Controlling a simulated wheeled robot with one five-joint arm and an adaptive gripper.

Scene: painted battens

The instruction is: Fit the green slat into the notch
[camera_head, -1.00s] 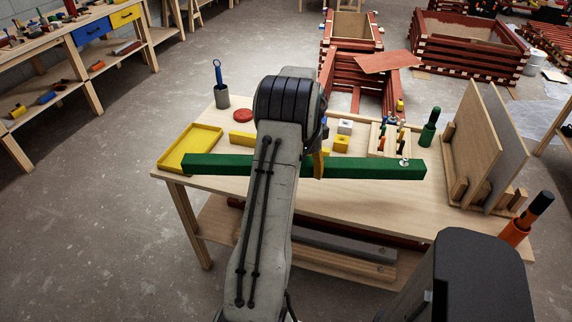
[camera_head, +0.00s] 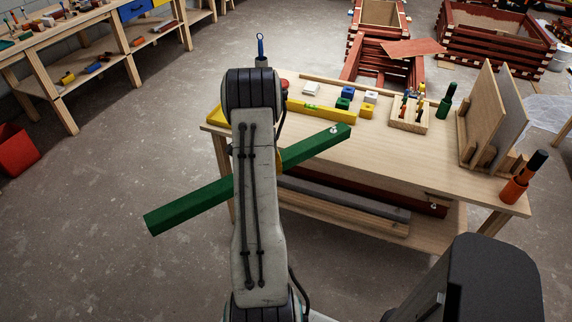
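The green slat (camera_head: 200,205) is a long square bar. It hangs in the air in front of the workbench, slanting from lower left to upper right, with a small silvery fitting near its right end. My arm crosses in front of its middle. My gripper (camera_head: 279,161) is almost all hidden behind my arm; only a yellowish sliver shows against the slat. The slat moves along with my arm, so the gripper is shut on it. I cannot make out which notch is meant.
The workbench (camera_head: 400,165) carries a yellow level (camera_head: 335,110), small blocks, a tool holder (camera_head: 408,118), a green bottle-shaped tool (camera_head: 446,100) and upright boards (camera_head: 480,115). Slats lie on its lower shelf. Red stacked-slat crates (camera_head: 480,45) stand behind.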

